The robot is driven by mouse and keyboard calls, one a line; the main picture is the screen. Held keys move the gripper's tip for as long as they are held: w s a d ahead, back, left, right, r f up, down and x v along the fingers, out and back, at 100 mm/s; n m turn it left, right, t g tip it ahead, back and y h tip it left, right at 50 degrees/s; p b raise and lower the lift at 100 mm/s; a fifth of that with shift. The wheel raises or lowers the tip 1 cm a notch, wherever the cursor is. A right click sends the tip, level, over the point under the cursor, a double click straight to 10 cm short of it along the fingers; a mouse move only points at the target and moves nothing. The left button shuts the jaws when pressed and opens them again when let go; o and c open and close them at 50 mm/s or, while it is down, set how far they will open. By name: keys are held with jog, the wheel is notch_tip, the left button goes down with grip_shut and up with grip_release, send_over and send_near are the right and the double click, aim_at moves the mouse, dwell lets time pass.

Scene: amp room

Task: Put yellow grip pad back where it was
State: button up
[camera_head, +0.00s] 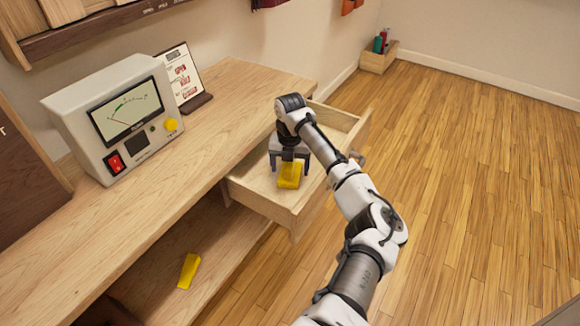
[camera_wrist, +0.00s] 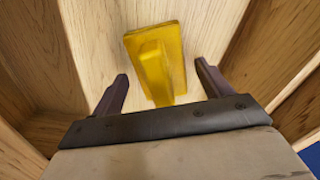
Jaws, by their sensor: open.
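A yellow grip pad (camera_head: 289,176) lies in the open wooden drawer (camera_head: 240,190). In the wrist view the pad (camera_wrist: 172,50) is a flat yellow plate with a raised block along it, resting on the drawer floor. My gripper (camera_wrist: 161,82) is open inside the drawer, its dark fingers apart on either side of the pad's near end. In the head view my gripper (camera_head: 290,163) is right over the pad and hides part of it. I cannot tell whether a finger touches it. Another yellow piece (camera_head: 189,271) lies on the lower shelf.
The drawer walls stand close around my gripper. A meter box (camera_head: 115,115) with a dial, red switch and yellow knob stands on the bench (camera_head: 150,205). A stand with a printed card (camera_head: 181,78) is beside it. A small box of bottles (camera_head: 378,58) sits on the far floor.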

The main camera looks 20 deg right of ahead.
notch_tip(320, 180, up, 12)
jog(key=b, duration=0.1)
dwell(1.4)
